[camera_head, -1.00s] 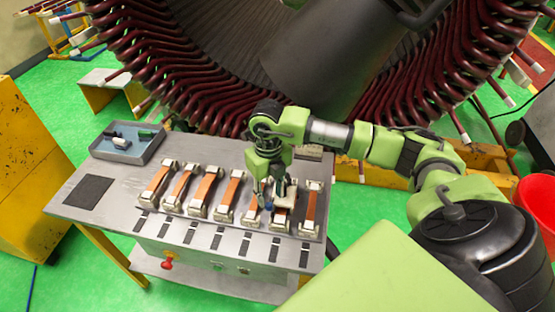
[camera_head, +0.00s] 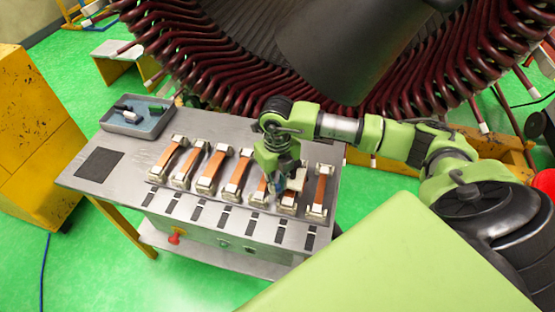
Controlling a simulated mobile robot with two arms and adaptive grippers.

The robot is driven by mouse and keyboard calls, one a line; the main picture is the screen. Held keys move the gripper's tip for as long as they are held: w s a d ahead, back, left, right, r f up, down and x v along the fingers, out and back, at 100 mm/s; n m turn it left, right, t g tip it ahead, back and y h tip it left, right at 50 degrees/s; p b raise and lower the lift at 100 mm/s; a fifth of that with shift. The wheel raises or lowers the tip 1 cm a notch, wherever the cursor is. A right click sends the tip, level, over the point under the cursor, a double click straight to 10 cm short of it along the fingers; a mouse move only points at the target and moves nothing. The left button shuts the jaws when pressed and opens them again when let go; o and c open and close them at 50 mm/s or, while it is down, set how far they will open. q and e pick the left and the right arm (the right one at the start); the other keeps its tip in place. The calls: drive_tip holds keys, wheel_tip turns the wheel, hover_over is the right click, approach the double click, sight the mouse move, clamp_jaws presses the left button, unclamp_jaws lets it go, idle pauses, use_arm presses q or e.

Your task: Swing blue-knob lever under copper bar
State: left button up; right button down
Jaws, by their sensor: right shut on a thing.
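Several copper bars (camera_head: 211,172), each held between pale end blocks, stand in a row on the grey bench top. My right gripper (camera_head: 277,188) points down between two bars near the right end of the row. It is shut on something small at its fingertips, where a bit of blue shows. The lever itself is mostly hidden by the fingers, so I cannot tell its angle or whether it lies under a bar. A pale piece (camera_head: 299,179) shows just right of the fingers. My left gripper is out of view.
The grey bench (camera_head: 135,178) has a blue-grey tray (camera_head: 137,121) of small parts at its back left and a dark pad (camera_head: 99,164). A red button (camera_head: 175,238) is on its front. The large stator with dark red coils (camera_head: 235,80) rises behind.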

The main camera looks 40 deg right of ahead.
drive_tip(key=shift+d+f+n+b, duration=0.2)
drive_tip(key=shift+n+b, duration=0.2)
drive_tip(key=shift+b, duration=0.35)
drive_tip(key=d+n+b, duration=0.1)
drive_tip(key=n+b, duration=0.2)
drive_tip(key=b, duration=0.1)
drive_tip(key=s+d+n+b, duration=0.1)
drive_tip(key=n+b, duration=0.2)
drive_tip(key=b, duration=0.1)
drive_tip(key=d+n+b, duration=0.1)
drive_tip(key=n+b, duration=0.2)
drive_tip(key=b, duration=0.2)
drive_tip(key=shift+s+n, duration=0.15)
drive_tip(key=shift+n, duration=0.25)
drive_tip(key=shift+d+r+n+b, duration=0.1)
drive_tip(key=shift+d+n+b, duration=0.3)
drive_tip(key=shift+n+b, duration=0.75)
